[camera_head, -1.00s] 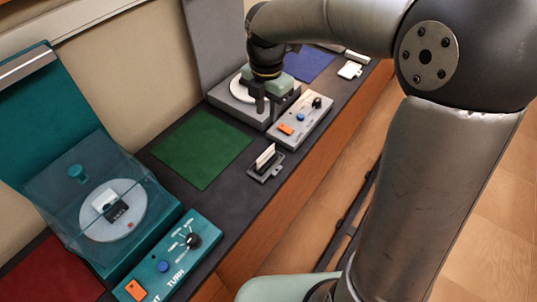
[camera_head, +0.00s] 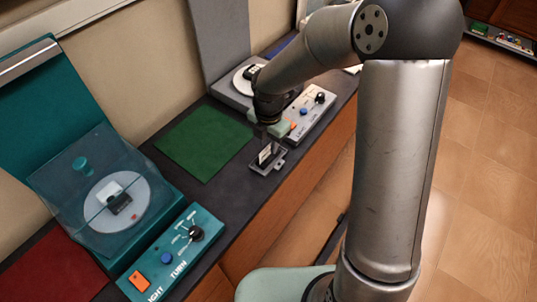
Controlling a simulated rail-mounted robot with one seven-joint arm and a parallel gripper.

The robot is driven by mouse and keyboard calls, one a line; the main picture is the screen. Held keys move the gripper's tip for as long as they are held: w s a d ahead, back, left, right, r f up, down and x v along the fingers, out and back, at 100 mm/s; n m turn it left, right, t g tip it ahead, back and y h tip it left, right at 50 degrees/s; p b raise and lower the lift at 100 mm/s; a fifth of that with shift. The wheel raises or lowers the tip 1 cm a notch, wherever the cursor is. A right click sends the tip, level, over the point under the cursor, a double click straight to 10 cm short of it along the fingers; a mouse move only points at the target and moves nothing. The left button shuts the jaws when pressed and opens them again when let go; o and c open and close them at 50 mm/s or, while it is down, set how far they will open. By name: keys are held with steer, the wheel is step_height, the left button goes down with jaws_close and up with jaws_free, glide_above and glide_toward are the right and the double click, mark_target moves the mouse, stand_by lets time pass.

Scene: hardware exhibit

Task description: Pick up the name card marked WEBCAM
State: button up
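A small white card (camera_head: 264,154) stands upright in a dark holder (camera_head: 280,164) on the dark counter, right of the green mat. Its lettering is too small to read, so I cannot confirm that it says WEBCAM.
A grey turntable unit (camera_head: 228,91) with a control panel (camera_head: 318,103) stands just behind my gripper. A teal unit (camera_head: 150,245) with a clear cover (camera_head: 65,170) is at front left. The green mat (camera_head: 203,143) and red mat (camera_head: 52,270) are bare.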

mark_target(269, 152)
steer(key=shift+f, duration=1.25)
jaws_close()
